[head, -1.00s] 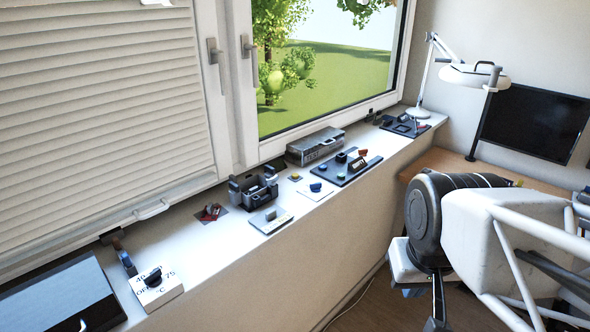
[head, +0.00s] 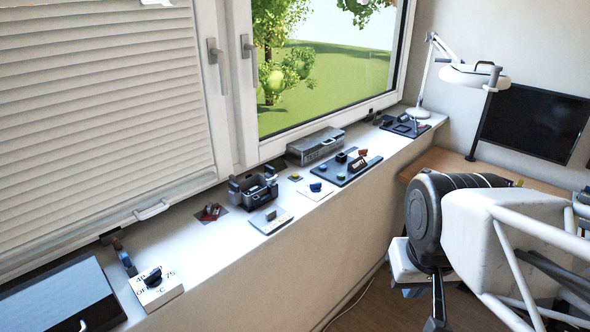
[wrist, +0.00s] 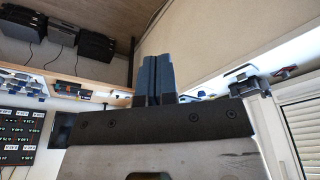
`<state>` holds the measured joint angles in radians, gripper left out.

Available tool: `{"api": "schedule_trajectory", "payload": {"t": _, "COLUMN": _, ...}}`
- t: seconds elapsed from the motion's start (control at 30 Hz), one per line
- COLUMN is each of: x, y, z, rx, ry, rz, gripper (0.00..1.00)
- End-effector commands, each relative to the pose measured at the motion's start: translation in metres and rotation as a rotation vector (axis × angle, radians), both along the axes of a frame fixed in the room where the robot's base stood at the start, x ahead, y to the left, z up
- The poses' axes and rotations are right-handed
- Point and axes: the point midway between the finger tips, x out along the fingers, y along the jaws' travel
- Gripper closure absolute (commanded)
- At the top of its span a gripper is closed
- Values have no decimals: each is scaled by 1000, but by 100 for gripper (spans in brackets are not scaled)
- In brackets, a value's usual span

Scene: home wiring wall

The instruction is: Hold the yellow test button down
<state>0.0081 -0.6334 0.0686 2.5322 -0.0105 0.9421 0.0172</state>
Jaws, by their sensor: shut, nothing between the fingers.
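Two small yellow pieces show in the head view. One yellow button (head: 295,177) sits on a small plate on the white sill, in front of the grey box. Neither label is readable, so I cannot tell which is the test button. My gripper (wrist: 154,80) shows in the wrist view, its two dark blue fingers side by side, shut and empty. It touches nothing that I can see. My arm stands off the sill at the right in the head view; my fingertips are not clearly visible there.
The sill holds a grey box (head: 316,146), a black socket-like holder (head: 254,190), a white dial box (head: 156,289) and a dark panel (head: 62,302). A white lamp (head: 474,75) and a monitor (head: 535,124) are at the right. Open room lies between my arm and the sill.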

Motion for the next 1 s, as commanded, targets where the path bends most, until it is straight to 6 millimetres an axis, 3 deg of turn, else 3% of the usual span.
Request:
{"api": "schedule_trajectory", "payload": {"t": 0.67, "x": 2, "y": 1, "z": 1, "rx": 3, "ry": 0, "rz": 2, "gripper": 100}}
{"api": "schedule_trajectory", "payload": {"t": 0.87, "x": 17, "y": 5, "z": 6, "rx": 23, "ry": -3, "rz": 12, "gripper": 100}}
{"api": "schedule_trajectory", "payload": {"t": 1.0, "x": 38, "y": 11, "z": 13, "rx": 50, "ry": -7, "rz": 26, "gripper": 100}}
